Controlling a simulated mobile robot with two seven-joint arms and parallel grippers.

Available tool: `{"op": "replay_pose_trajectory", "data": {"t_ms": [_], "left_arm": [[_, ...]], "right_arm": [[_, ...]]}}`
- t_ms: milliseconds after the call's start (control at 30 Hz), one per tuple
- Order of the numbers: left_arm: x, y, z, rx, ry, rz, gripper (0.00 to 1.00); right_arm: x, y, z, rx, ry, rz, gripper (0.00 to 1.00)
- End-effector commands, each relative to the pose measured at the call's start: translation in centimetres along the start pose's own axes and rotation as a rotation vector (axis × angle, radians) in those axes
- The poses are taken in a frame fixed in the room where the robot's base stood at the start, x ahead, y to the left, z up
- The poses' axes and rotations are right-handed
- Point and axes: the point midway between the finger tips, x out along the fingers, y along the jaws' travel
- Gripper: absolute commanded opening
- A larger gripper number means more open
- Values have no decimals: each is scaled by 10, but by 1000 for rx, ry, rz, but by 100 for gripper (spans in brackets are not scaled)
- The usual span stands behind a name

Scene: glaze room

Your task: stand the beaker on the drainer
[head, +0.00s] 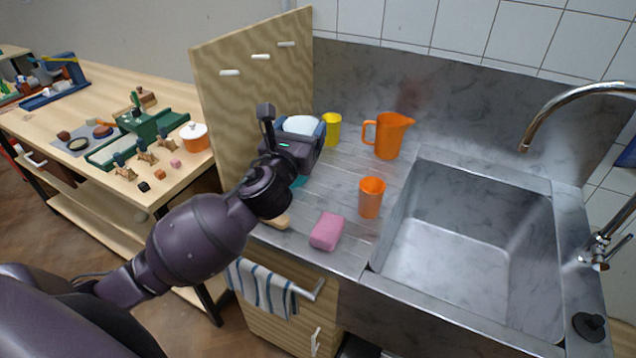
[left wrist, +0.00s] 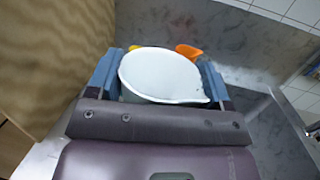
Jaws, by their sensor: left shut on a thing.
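A white round beaker (head: 302,125) with a small pouring lip is between the blue fingers of my left gripper (head: 304,133). The left wrist view shows the beaker (left wrist: 162,76) from above, open side up and empty-looking, with a finger on each side. My left gripper is shut on it. The drainer (head: 343,166) is the ribbed metal surface left of the sink. The beaker is over its back left part, near the wooden panel. My gripper hides the beaker's base, so I cannot tell whether it touches the drainer. My right gripper is not in view.
A yellow cup (head: 332,130) and an orange jug (head: 388,135) stand behind on the drainer. An orange cup (head: 371,197) and a pink sponge (head: 327,231) are nearer the front. A wooden panel (head: 250,85) rises at left; the sink (head: 470,240) is at right.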

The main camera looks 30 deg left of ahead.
Motion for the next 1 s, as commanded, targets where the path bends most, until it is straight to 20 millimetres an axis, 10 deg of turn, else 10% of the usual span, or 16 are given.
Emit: {"op": "replay_pose_trajectory", "data": {"t_ms": [600, 1000], "left_arm": [[-20, 0, -131, -1, 8, 3, 50], [-25, 0, -167, 0, 6, 2, 50]], "right_arm": [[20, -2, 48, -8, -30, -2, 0], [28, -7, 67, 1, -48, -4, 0]]}}
